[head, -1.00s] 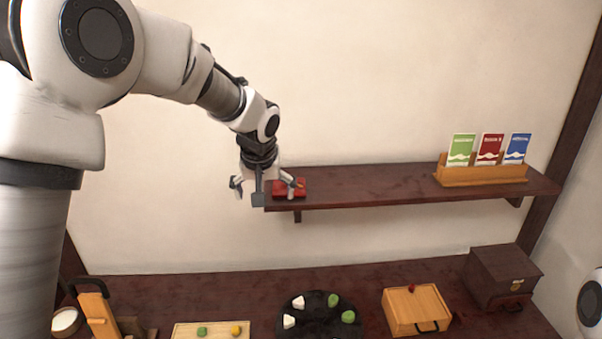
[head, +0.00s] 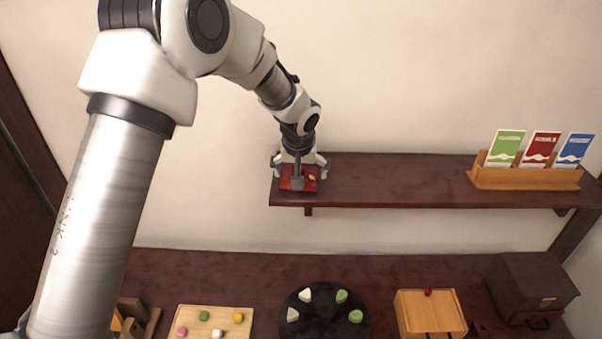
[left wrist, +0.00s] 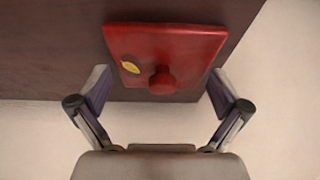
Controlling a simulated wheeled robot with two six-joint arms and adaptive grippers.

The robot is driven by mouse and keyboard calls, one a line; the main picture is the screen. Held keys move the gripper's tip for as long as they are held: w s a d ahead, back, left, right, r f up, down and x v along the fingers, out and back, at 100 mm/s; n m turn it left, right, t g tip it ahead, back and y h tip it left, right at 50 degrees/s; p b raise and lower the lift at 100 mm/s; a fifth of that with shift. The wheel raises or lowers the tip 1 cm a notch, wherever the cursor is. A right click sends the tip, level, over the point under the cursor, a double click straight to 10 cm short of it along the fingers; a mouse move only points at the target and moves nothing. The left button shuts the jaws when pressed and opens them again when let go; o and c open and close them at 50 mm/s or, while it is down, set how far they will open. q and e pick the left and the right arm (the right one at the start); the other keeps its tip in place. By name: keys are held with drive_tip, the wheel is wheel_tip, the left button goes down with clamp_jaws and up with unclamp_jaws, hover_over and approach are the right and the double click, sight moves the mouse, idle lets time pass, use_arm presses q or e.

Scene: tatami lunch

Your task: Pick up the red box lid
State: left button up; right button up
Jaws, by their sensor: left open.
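The red box lid (head: 311,173) lies flat at the left end of the wall shelf. In the left wrist view the red lid (left wrist: 185,47) is a square plate with a round red knob and a small yellow oval mark. My left gripper (head: 299,171) is over the lid. In the left wrist view my left gripper (left wrist: 160,88) is open, its fingers apart on either side of the lid's near edge and knob, holding nothing. I cannot tell how far above the lid the fingertips are. My right gripper is not in view.
The dark shelf (head: 400,182) is clear up to a wooden card holder (head: 525,178) at right. On the counter below stand a board with small sweets (head: 190,310), a round black plate (head: 323,322), a wooden box (head: 430,310) and a dark chest (head: 533,285).

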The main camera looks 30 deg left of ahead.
use_arm(q)
drive_tip(key=shift+s+r, duration=0.15)
drive_tip(key=shift+s, duration=0.05)
drive_tip(key=shift+c, duration=0.7)
drive_tip(key=shift+s+r, duration=0.2)
drive_tip(key=shift+s, duration=0.15)
drive_tip(key=c, duration=1.1)
drive_tip(key=shift+s+f, duration=0.1)
drive_tip(key=shift+c, duration=0.4)
